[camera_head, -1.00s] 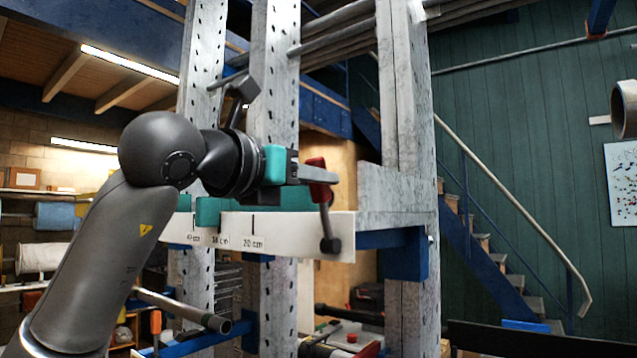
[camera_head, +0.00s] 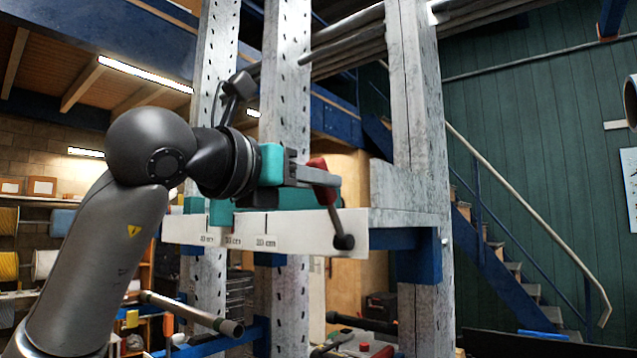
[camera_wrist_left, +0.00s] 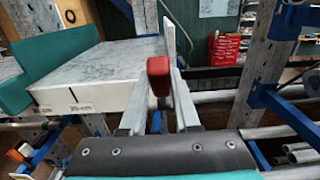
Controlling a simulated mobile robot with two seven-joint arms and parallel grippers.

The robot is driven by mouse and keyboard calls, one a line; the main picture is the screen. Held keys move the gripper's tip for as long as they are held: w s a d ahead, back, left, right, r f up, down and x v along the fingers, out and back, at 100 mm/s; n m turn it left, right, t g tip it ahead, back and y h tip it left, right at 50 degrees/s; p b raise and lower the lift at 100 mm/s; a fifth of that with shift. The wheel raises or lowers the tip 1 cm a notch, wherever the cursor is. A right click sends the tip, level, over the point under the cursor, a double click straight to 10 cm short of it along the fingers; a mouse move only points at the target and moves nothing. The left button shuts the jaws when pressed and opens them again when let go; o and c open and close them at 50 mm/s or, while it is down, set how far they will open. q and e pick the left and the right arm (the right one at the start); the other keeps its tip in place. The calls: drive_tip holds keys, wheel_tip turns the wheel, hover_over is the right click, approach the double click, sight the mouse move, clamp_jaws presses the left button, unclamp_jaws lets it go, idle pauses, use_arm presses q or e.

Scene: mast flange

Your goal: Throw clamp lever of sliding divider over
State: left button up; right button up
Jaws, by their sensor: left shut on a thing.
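The clamp lever shows in the head view as a red grip (camera_head: 322,181) with a dark rod that slants down to a round black end (camera_head: 343,241), in front of the white scale strip (camera_head: 300,235). In the left wrist view the red grip (camera_wrist_left: 158,76) sits between the fingers. My left gripper (camera_head: 318,178) comes from the left and is shut on the red grip. The sliding divider is hard to make out in the head view; a thin upright pale plate (camera_wrist_left: 168,35) behind the grip in the wrist view may be it. My right gripper is out of view.
Perforated grey posts (camera_head: 286,90) and a thick post (camera_head: 417,100) stand close around. Blue brackets and pipes lie below.

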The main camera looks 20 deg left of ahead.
use_arm(q)
drive_tip(key=shift+s+f, duration=0.1)
drive_tip(key=shift+f, duration=0.05)
drive_tip(key=shift+s+a+f+b, duration=0.3)
drive_tip(key=shift+s+f+b, duration=0.35)
drive_tip(key=shift+b, duration=0.3)
drive_tip(key=shift+s+a+f+b, duration=0.25)
drive_tip(key=shift+s+f+b, duration=0.3)
drive_tip(key=shift+f+b, duration=0.4)
drive_tip(key=shift+r, duration=0.1)
drive_tip(key=o, duration=0.9)
drive_tip(key=shift+r, duration=0.1)
drive_tip(key=shift+s, duration=0.1)
